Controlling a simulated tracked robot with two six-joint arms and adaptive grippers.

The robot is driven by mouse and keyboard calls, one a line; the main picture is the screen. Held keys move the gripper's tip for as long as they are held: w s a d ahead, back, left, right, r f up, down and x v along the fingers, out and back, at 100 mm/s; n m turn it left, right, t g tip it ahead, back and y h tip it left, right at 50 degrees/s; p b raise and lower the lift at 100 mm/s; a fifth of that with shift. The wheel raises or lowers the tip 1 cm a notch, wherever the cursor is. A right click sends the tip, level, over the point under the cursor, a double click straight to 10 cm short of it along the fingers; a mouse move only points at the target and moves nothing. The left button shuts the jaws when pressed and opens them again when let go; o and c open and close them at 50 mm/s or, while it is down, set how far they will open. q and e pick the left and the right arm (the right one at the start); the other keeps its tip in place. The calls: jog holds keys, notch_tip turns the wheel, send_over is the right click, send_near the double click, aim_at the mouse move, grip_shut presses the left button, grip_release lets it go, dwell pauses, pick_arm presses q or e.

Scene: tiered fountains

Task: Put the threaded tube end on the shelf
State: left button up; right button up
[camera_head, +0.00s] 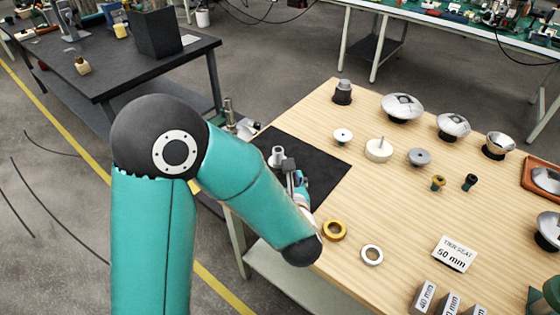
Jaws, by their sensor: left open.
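A small grey metal cylinder (278,154), which looks like the threaded tube end, stands at the black mat (322,160) on the wooden table. I cannot make out a thread on it. My left gripper (287,170) is open just right of the cylinder, low over the mat, partly hidden behind my own forearm. I cannot tell whether its fingers touch the cylinder. A pale lower shelf (284,281) shows under the wooden table's left edge. My right gripper is not in view; a teal part of mine shows at the lower right edge.
A brass ring (334,230) and a steel ring (372,254) lie near the table's front edge. Several chrome domes (402,106), a sign (454,254) and labelled blocks (424,295) stand to the right. A dark table (110,62) stands at the back left.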

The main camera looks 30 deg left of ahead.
aim_at(279, 158)
pick_arm(q)
jog(key=p+x, duration=0.1)
jog(key=x, duration=0.8)
jog(key=shift+w+a+f, duration=0.1)
jog(key=shift+a+f, duration=0.1)
jog(key=shift+a, duration=0.2)
jog(key=shift+p+x, duration=1.1)
jog(key=shift+x, duration=1.4)
jog(key=shift+d+f, duration=0.1)
jog(key=shift+f, duration=0.05)
grip_shut()
